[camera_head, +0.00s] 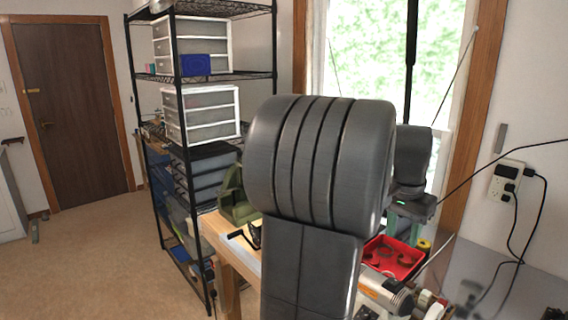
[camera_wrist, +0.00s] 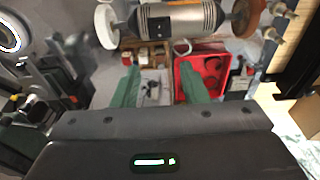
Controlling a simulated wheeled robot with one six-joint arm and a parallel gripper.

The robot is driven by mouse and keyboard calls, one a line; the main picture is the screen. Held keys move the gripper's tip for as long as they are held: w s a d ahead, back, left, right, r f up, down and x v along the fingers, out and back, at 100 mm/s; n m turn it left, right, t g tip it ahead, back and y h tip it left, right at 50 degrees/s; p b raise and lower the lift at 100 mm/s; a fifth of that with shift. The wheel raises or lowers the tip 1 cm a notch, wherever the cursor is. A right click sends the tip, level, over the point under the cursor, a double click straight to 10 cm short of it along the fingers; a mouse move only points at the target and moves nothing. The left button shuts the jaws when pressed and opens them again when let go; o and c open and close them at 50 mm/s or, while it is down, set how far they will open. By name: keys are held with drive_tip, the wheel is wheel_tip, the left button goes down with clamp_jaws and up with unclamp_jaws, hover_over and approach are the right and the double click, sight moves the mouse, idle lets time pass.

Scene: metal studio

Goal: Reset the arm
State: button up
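My arm fills the middle of the head view, its large dark grey joint rising in front of the workbench. My gripper (camera_head: 408,215) shows partly behind it at the right, with green parts under a dark wrist. In the wrist view my gripper (camera_wrist: 158,78) has two green fingers standing well apart. I see nothing held between them. The bench and its clutter show beyond the fingers. In the head view the fingertips are too small and too hidden to make out.
A wooden workbench (camera_head: 213,233) stands below my arm. A red tray (camera_head: 398,257) and a grinder with a grey motor body (camera_head: 384,290) are on it; the red tray (camera_wrist: 190,88) and grinder (camera_wrist: 178,20) also show in the wrist view. A black shelf rack (camera_head: 202,78) stands left. Open floor (camera_head: 100,265) lies farther left.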

sight(396, 279)
drive_tip(key=f, duration=0.4)
drive_tip(key=d+f, duration=0.1)
drive_tip(key=f, duration=0.4)
drive_tip(key=w+f+p, duration=0.1)
drive_tip(key=f, duration=0.3)
drive_tip(key=shift+d+f, duration=0.15)
drive_tip(key=shift+f, duration=0.05)
drive_tip(key=shift+w+f+b, duration=0.1)
drive_tip(key=shift+b, duration=0.55)
drive_tip(key=shift+s+a+t+h+b, duration=0.25)
drive_tip(key=shift+t+h+b, duration=0.25)
drive_tip(key=shift+b, duration=0.4)
drive_tip(key=shift+h+b, duration=0.3)
drive_tip(key=shift+b, duration=0.5)
